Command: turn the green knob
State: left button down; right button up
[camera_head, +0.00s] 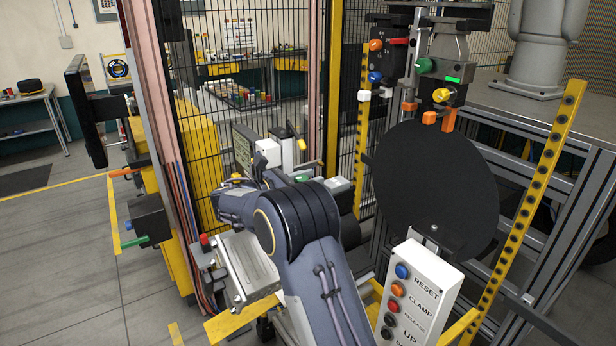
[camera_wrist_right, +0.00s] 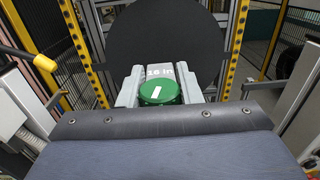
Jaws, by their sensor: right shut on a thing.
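The green knob (camera_wrist_right: 158,92) has a white bar mark on its face and sits in front of a grey block labelled "16 in" (camera_wrist_right: 160,71) in the right wrist view. My right gripper (camera_wrist_right: 160,88) has its pale grey fingers on both sides of the knob and is shut on it. In the head view my right arm reaches in from the bottom. A small green part, apparently this knob (camera_head: 303,178), shows just beyond the arm, and the fingers are mostly hidden. My left gripper is not in view.
A large black disc (camera_head: 435,190) stands behind the knob, between yellow perforated posts (camera_head: 525,205). A white button panel (camera_head: 418,295) is to the right of my arm. Another green knob (camera_head: 424,65) is on the upper fixture. Mesh fencing is close behind.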

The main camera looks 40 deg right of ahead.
jog(key=o, duration=1)
jog(key=shift+c, duration=0.2)
jog(key=w+a+b, duration=0.1)
jog(key=a, duration=0.6)
jog(key=shift+a, duration=0.35)
